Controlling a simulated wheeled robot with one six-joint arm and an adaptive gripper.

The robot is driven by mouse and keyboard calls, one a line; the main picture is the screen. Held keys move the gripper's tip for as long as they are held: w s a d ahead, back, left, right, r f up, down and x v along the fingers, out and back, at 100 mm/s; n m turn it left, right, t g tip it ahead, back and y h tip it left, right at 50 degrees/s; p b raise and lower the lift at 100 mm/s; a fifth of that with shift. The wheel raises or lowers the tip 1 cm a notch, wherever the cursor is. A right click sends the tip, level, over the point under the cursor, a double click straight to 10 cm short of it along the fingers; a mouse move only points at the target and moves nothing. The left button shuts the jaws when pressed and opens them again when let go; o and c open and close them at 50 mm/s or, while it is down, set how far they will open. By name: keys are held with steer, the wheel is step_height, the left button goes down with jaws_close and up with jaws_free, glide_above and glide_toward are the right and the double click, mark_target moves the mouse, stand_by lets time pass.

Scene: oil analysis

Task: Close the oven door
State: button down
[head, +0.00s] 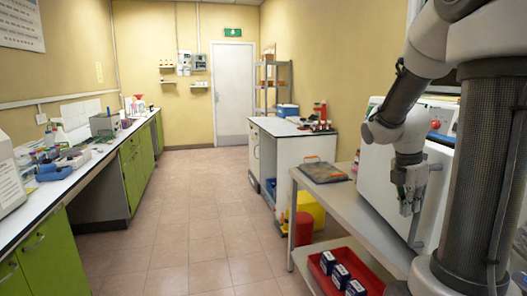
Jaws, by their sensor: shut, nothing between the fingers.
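The oven is most likely the large white appliance (375,176) on the grey bench at the right, with a control panel (437,124) on its upper part. My arm stands in front of it and hides much of its front. A pale upright panel shows just right of my gripper; I cannot tell whether it is the oven door or how far it is open. My gripper (410,210) points down in front of the appliance, with its fingers together and nothing held. I cannot tell whether it touches the appliance.
The grey bench (335,192) carries a dark flat tray with an orange handle (324,171). A red tray (318,272) with small dark blue boxes lies on the shelf below. A white cabinet (298,160) stands beyond. The tiled floor (190,220) in the middle is clear.

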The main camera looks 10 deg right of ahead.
steer(key=s+d+n, duration=0.2)
steer(key=d, duration=0.9)
steer(key=shift+s+d+n+t, duration=0.25)
steer(key=shift+d+n+t, duration=0.15)
steer(key=shift+r, duration=0.2)
